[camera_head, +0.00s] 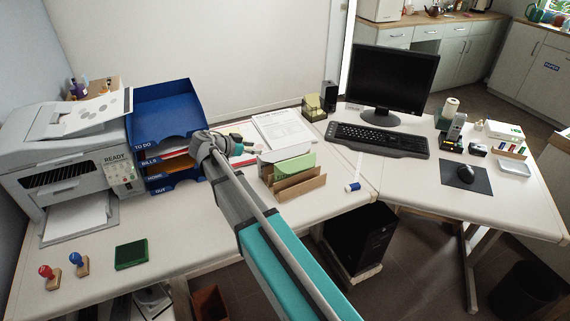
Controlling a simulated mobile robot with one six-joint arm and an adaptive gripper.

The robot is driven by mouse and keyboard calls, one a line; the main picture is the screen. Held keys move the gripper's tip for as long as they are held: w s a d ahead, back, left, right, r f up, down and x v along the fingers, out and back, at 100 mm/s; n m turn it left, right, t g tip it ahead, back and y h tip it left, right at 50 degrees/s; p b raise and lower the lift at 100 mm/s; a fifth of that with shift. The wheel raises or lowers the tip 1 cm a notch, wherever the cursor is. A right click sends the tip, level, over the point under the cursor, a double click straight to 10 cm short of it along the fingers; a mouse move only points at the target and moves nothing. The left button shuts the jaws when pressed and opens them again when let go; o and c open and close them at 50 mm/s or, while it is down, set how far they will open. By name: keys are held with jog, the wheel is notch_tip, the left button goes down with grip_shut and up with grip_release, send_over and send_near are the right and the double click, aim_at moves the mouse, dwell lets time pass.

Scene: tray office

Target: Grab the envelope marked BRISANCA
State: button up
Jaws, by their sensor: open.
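No marking BRISANCA can be read in the head view. A letter rack (300,187) in the middle of the desk holds upright envelopes or cards, among them a white one (285,154) and a green one (297,168). The blue tray stack (165,112), labelled TO DO, BILLS, another unclear word and OUT, holds flat papers, some of them red and white. My gripper (236,149) is at the end of my arm, just right of the tray stack. It is small and partly hidden by my wrist; I see nothing held in it.
A printer (75,150) marked READY stands left of the trays. Stamps (47,275) and a green ink pad (131,254) lie at the front left. A paper stack (283,130) lies behind the rack. A monitor (392,82) and keyboard (378,139) stand further right.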

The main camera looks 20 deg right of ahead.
dwell(0.4)
jog(key=b, duration=0.3)
send_near(282, 148)
jog(key=s+x, duration=0.1)
jog(key=x, duration=0.3)
jog(key=shift+w+d+f+b, duration=0.35)
jog(key=shift+w+d, duration=0.2)
jog(key=shift+w, duration=0.1)
jog(key=shift+d, duration=0.1)
jog(key=shift+b+x, duration=1.1)
jog(key=shift+x, duration=1.4)
grip_shut()
